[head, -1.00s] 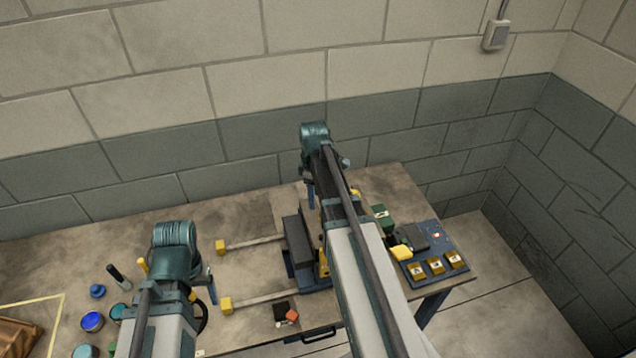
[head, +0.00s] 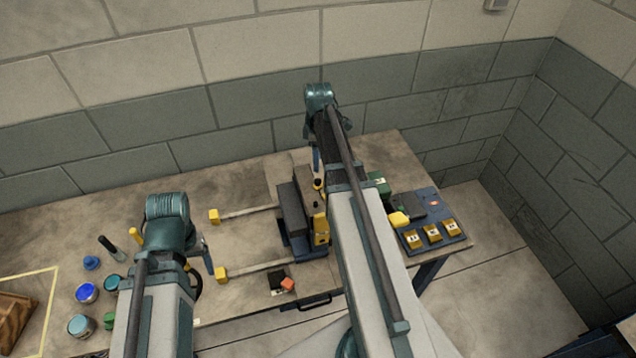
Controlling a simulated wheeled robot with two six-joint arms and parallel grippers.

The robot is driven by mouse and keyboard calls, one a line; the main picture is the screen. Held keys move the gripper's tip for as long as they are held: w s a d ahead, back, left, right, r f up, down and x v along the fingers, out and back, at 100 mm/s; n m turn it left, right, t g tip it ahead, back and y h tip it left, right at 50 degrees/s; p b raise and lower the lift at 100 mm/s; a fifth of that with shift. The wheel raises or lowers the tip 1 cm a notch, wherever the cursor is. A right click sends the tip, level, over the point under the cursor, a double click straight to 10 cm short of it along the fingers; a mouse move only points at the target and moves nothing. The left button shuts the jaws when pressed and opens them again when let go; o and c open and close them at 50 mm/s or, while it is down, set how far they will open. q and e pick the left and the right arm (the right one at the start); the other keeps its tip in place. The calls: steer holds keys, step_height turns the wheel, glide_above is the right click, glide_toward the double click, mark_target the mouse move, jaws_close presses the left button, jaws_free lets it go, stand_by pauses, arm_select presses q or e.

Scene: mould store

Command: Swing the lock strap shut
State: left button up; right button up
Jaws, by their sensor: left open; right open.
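A dark two-block mould (head: 292,212) stands on the bench, partly hidden by my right arm. A yellow piece (head: 321,232) with a dark spot sits on its right side; it may be the lock strap, but I cannot tell how far it is swung. A smaller yellow piece (head: 318,184) shows near the mould's far end. My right gripper (head: 316,160) is open beyond the mould's far end, mostly hidden by its own wrist. My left gripper (head: 208,262) is open left of the mould, near the yellow end of the near rail, touching nothing that I can see.
Two pale rails with yellow ends (head: 214,216) (head: 221,274) run left from the mould. A blue board (head: 458,240) with yellow blocks is at right. Jars (head: 86,293) and a wooden crate (head: 14,320) are at left.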

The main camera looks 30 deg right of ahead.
mark_target(318, 180)
step_height(318, 180, down, 9)
steer(key=b, duration=0.8)
steer(key=shift+r, duration=0.1)
steer(key=shift+c, duration=0.3)
jaws_close()
stand_by(0.7)
